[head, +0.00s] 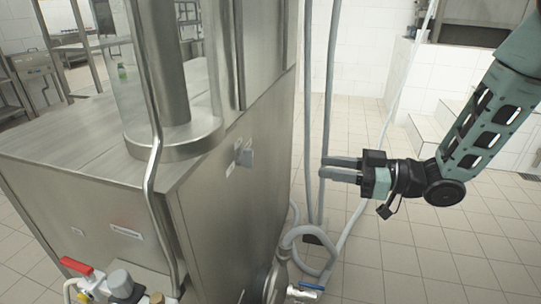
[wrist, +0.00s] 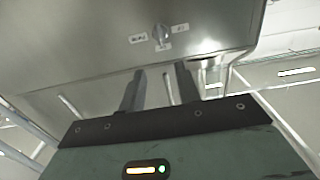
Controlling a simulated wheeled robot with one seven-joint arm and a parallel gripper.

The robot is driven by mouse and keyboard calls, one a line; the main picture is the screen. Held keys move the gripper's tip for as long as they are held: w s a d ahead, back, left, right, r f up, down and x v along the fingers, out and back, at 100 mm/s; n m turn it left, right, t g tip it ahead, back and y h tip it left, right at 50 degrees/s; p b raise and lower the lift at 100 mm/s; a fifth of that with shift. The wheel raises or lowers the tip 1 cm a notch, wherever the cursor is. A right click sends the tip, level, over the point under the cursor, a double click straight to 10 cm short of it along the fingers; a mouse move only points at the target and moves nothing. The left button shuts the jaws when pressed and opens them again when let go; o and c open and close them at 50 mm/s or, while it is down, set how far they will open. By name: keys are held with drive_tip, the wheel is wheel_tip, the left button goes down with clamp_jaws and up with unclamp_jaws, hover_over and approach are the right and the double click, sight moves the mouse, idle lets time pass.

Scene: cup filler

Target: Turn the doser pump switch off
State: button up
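A small grey knob, seemingly the doser pump switch (head: 244,155), sticks out from the side of the steel cabinet, with small labels by it. In the wrist view the knob (wrist: 160,33) shows on a steel panel with white labels around it; its exact setting is too small to read. My gripper (head: 324,168) is to the right of the cabinet in the head view, with its fingers pointing left toward that side. The fingers are apart with nothing between them. In the wrist view my gripper (wrist: 159,82) is clear of the knob, which appears above the fingertips.
The steel cabinet (head: 80,135) fills the left and bears a clear cylinder (head: 170,75). Grey hoses (head: 309,110) hang near my fingers. Valves with a red handle (head: 77,266) and a blue handle (head: 311,287) are low down. Tiled floor (head: 430,255) is free at right.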

approach(248, 159)
drive_tip(key=x, duration=0.8)
drive_tip(key=shift+w+r+b, duration=0.3)
drive_tip(key=shift+w+r, duration=0.05)
drive_tip(key=shift+r, duration=0.1)
drive_tip(key=shift+a, duration=0.1)
clamp_jaws()
